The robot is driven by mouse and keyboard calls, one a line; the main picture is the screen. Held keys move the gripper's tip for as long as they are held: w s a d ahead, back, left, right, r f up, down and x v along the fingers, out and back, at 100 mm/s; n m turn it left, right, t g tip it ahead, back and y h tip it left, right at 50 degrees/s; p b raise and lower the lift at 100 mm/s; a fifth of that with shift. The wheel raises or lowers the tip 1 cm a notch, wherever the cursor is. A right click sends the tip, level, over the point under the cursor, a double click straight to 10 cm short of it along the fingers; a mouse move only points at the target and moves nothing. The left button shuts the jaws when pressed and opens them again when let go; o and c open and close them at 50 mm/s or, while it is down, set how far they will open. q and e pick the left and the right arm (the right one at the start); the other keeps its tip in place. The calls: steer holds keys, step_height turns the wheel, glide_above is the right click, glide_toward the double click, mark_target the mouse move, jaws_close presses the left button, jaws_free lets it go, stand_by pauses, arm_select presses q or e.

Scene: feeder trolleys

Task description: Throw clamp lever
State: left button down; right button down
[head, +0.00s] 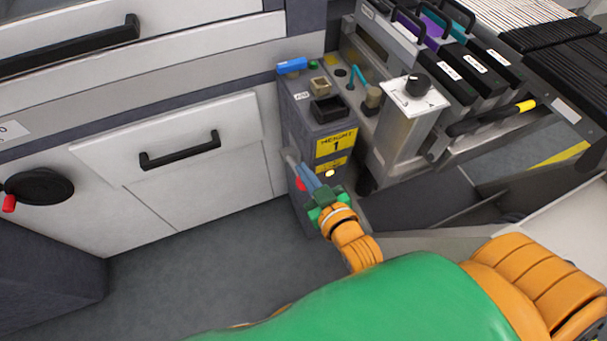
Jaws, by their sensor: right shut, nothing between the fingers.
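My right gripper (307,173) reaches to the front left edge of a grey machine post (309,147). Its blue-grey fingers are shut with nothing seen between them. A short light-grey bar (291,157), which may be the clamp lever, sticks out at the post's edge by the fingertips. A small red part (300,184) shows just below the fingers. I cannot tell whether the fingers touch the bar or the red part, and the gripper hides some of the post behind it. My left gripper is not in view.
Yellow "HEIGHT 1" label (336,144) is on the post. A black dial (417,85) sits on a metal block to the right, before several black feeders (470,72). White drawers (180,150) with black handles stand left. Open grey floor (220,255) lies below.

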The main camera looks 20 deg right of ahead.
mark_target(298, 176)
steer(key=x, duration=0.4)
steer(key=shift+f, duration=0.1)
steer(key=shift+s+d+f+b, duration=0.1)
steer(key=shift+s+f+b, duration=0.15)
steer(key=shift+f, duration=0.35)
steer(key=shift+s+d+f+b, duration=0.1)
steer(key=shift+s+f+b, duration=0.15)
steer(key=shift+f, duration=0.35)
steer(key=shift+s+d+f, duration=0.15)
steer(key=shift+s+f, duration=0.3)
steer(key=shift+f, duration=0.1)
